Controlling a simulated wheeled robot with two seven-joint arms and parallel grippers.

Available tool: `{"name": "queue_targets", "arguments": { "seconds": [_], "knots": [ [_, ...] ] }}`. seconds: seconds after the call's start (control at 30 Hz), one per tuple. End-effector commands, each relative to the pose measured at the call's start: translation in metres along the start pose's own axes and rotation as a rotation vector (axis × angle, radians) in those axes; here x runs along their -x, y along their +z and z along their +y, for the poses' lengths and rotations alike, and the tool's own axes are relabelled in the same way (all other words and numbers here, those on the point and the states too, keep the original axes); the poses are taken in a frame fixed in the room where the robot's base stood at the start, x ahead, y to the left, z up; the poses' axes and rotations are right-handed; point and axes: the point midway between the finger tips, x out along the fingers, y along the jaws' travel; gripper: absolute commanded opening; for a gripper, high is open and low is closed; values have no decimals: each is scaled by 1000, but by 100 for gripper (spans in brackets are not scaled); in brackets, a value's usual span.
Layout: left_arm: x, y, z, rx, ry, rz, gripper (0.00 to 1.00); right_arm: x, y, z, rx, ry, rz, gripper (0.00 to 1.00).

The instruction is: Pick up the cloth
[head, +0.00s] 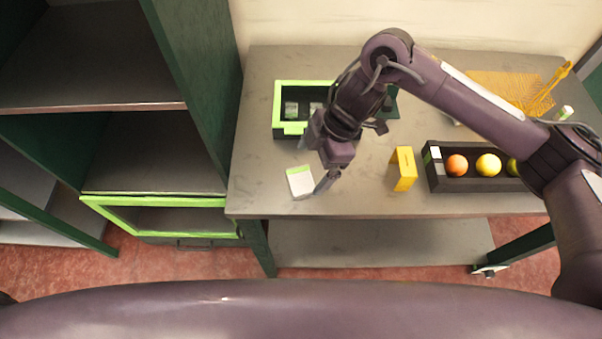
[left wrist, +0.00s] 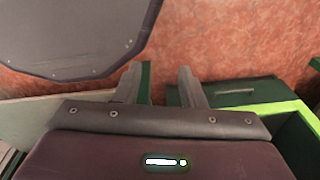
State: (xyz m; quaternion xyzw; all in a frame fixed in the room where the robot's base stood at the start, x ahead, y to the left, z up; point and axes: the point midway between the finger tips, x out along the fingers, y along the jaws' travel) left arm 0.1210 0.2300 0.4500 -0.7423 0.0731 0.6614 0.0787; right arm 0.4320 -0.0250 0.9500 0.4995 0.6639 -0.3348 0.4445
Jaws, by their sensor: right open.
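A small flat white piece with a green band (head: 300,185), which looks like the folded cloth, lies near the front left of the grey table. My right gripper (head: 327,181) is open just to the right of it, pointing down near the table. I cannot tell whether a finger touches it. My left gripper (left wrist: 160,84) shows only in the left wrist view, with its two fingers apart and nothing visible between them.
A green-rimmed dark tray (head: 290,128) stands behind the cloth. A yellow folded stand (head: 404,170) and a black box (head: 470,184) with orange and yellow fruit are to the right. A green-framed open drawer (head: 160,201) juts out at left. A yellow rack (head: 500,86) stands at the back right.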

Motion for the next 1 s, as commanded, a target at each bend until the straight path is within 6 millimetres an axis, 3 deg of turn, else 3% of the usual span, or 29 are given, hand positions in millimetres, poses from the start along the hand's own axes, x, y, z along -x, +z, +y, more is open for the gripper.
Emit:
{"name": "queue_targets", "arguments": {
  "seconds": [0.03, 0.1, 0.2, 0.33, 0.5, 0.7, 1.0],
  "knots": [
    [0, 18, 3, 0, 3, -25, 36, -6, -1, 0, -2, -2, 4, 95],
    [2, 34, 5, 0, 7, -49, 36, -14, -1, -1, -1, -2, 3, 95],
    [3, 44, 7, 0, 9, -64, 36, -28, -1, -1, -2, -3, 5, 95],
    [1, 33, 5, 0, 7, -48, 36, -47, 0, 0, -1, -1, 4, 95],
    [0, 1, 1, -1, 1, 1, 36, -57, 0, 1, 2, 3, 2, 95],
    [0, 1, 1, -1, 1, -1, 36, -57, 0, 1, 2, 4, 1, 95],
    [0, 20, 4, 0, 4, -29, 36, -57, 0, 1, 2, 4, 2, 55]
  ]
}}
